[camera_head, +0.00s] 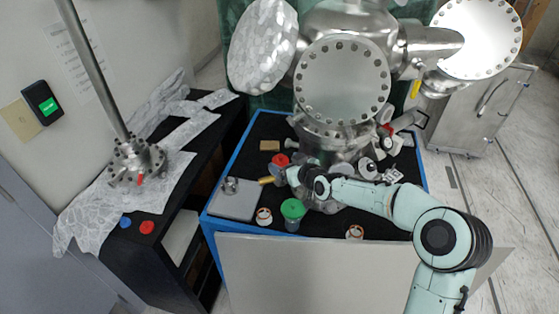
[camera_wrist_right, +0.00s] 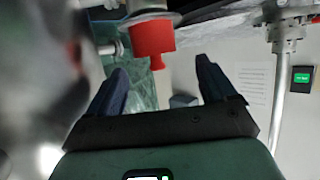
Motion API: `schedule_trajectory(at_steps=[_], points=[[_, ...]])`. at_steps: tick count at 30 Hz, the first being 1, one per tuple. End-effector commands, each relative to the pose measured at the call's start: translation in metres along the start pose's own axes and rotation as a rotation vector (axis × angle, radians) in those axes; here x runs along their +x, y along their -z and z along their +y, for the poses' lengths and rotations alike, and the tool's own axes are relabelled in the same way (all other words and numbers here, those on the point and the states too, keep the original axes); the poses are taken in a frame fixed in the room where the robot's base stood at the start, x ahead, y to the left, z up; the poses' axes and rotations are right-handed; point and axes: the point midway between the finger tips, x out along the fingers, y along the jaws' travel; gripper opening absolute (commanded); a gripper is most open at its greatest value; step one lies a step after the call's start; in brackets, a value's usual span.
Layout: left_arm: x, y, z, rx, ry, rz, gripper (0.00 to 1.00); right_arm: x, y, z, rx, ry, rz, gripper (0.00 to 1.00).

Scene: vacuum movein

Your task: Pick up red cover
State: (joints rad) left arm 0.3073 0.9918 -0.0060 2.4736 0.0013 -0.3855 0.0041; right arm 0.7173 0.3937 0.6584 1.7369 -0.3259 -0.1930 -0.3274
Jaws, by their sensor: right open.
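A red cover (camera_wrist_right: 152,38) shows in the right wrist view, attached to a metal part, just beyond my fingertips. It seems to be the round red piece (camera_head: 281,160) on the blue-edged table in the head view, close to my right gripper (camera_head: 283,174). In the wrist view my right gripper (camera_wrist_right: 162,68) is open, its two dark fingers spread and nothing between them. The cover appears apart from the fingers. My left gripper is not in view.
A large steel chamber (camera_head: 343,80) stands over the blue-edged table. A green-topped jar (camera_head: 292,209), small rings and a grey plate (camera_head: 235,200) lie nearby. A black side table holds foil, a flanged rod (camera_head: 137,162), a red cap (camera_head: 147,227) and a blue cap (camera_head: 125,221).

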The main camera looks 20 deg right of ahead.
Motion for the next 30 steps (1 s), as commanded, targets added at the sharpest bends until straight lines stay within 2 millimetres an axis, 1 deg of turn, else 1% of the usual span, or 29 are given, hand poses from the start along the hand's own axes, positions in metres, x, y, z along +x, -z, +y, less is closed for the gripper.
schedule_trajectory(at_steps=[6,10,14,20,23,24,25,30], points=[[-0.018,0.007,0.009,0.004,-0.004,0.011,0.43,0.028,0.002,0.004,0.003,0.002,0.001,0.84],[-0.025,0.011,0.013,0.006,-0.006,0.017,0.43,0.044,0.002,0.004,0.002,0.003,0.002,0.84],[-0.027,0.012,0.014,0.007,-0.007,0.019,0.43,0.050,0.000,0.005,0.000,0.001,0.001,0.84],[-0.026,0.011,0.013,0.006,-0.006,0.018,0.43,0.050,-0.002,0.005,0.000,0.000,0.000,0.84],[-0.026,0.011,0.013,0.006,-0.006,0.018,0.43,0.050,-0.002,0.005,0.000,0.000,0.000,0.55],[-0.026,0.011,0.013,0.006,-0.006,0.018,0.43,0.050,-0.002,0.005,0.000,0.001,0.000,0.42],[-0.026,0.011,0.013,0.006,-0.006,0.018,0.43,0.050,-0.002,0.005,0.000,0.001,0.000,0.32],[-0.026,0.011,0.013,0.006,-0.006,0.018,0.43,0.050,-0.002,0.005,0.000,0.001,0.000,0.32]])
